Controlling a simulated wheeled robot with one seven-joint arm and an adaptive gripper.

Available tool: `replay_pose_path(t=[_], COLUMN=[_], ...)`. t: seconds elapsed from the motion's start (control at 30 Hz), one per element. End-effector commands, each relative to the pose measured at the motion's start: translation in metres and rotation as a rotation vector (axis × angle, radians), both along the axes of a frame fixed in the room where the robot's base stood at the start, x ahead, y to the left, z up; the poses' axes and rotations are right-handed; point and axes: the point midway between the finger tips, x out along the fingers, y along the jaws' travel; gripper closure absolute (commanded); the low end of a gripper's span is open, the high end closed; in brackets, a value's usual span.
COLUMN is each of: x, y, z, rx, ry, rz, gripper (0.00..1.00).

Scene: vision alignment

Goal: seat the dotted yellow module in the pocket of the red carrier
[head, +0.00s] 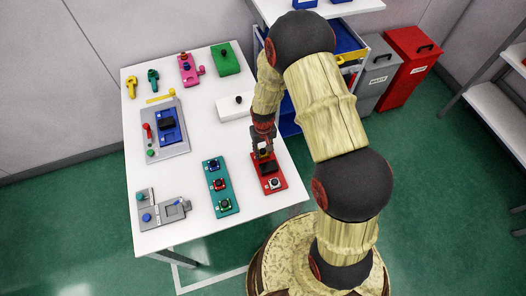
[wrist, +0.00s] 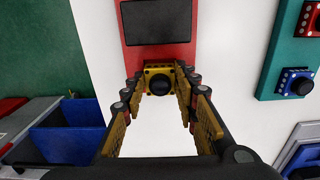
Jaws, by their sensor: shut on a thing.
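The yellow module (wrist: 150,70), with a black round knob on top, is between the fingertips of my gripper (wrist: 160,82). My gripper is shut on it; in the head view my gripper (head: 263,150) is at the far end of the red carrier (head: 280,183). The carrier also shows in the wrist view (wrist: 128,52), with its dark rectangular pocket (wrist: 155,22) ahead of the module. The pocket (head: 269,169) looks empty. The module overlaps the carrier's edge in the wrist view, apart from the pocket. Its height above the carrier is unclear.
A white module with a black knob (head: 274,184) sits on the carrier's near end. Left of it is a teal tray (head: 228,210) with blue, red and green modules. A white block (head: 232,109) stands behind. A grey fixture (head: 160,205) lies front left.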

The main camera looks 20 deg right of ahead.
Motion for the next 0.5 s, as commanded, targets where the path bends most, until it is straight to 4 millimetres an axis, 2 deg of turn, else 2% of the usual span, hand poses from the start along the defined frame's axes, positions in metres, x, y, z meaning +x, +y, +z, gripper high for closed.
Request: replay_pose_path(t=[0.07,0.23,0.27,0.5], x=[0.0012,0.0015,0.0014,0.0011], y=[0.0003,0.0004,0.0004,0.0005], z=[-0.0057,-0.0051,-0.0052,-0.0052], rx=[0.0,0.0,0.0,0.0], ry=[-0.002,-0.003,-0.003,-0.002], rz=[0.0,0.0,0.0,0.001], gripper=[1.0,1.0,0.7,0.56])
